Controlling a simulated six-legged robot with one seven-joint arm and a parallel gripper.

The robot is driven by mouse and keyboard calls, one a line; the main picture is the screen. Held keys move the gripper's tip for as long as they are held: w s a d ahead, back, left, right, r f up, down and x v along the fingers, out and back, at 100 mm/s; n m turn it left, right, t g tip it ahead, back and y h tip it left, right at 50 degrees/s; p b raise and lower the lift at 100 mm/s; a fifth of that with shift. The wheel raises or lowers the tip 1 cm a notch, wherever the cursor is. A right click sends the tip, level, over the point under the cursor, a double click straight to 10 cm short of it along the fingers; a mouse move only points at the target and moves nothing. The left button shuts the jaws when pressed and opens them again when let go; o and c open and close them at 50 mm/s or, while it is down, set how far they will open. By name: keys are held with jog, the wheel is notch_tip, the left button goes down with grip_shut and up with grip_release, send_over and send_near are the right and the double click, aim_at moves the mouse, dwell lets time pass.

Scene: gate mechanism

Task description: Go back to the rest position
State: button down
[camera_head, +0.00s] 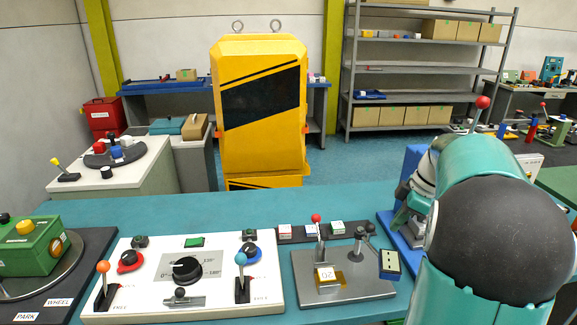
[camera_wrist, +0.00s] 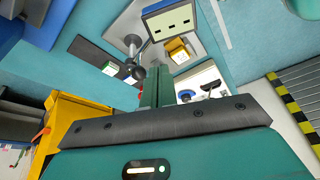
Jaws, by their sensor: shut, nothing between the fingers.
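My arm stands at the right of the head view, with my gripper (camera_head: 402,216) partly hidden behind my own arm. In the wrist view my gripper's green fingers (camera_wrist: 157,75) are together with nothing between them. The gate mechanism sits on a grey plate (camera_head: 345,289), with a red-knobbed lever (camera_head: 317,219), a yellow block (camera_head: 327,277) and a dark metal handle (camera_head: 360,236). The gripper is to the right of this plate and apart from it in the head view. The yellow block also shows in the wrist view (camera_wrist: 177,48), beyond the fingertips.
A white panel (camera_head: 215,262) with levers and a dial lies left of the plate. A green box (camera_head: 30,252) sits at far left. A blue fixture (camera_head: 401,243) stands close by my arm. A yellow cabinet (camera_head: 262,155) and shelves (camera_head: 420,90) stand behind. Bare teal bench lies behind the panels.

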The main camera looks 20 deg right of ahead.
jog(key=s+a+r+m+h, duration=0.1)
jog(key=a+r+m, duration=0.1)
jog(key=a, duration=0.7)
jog(key=s+a+r+m+h, duration=0.1)
jog(key=a+r+m, duration=0.1)
jog(key=a, duration=0.7)
jog(key=s+a+f+m+t, duration=0.1)
jog(key=s+a+m, duration=0.1)
jog(key=s+a, duration=0.3)
jog(key=s+a+f+m+t, duration=0.1)
jog(key=s+a, duration=0.4)
jog(key=a, duration=0.5)
jog(key=m+t, duration=0.1)
jog(key=m, duration=0.1)
jog(key=shift+s+a+f+m+h, duration=0.15)
jog(key=shift+f+m+h, duration=0.15)
jog(key=shift+f+h, duration=0.1)
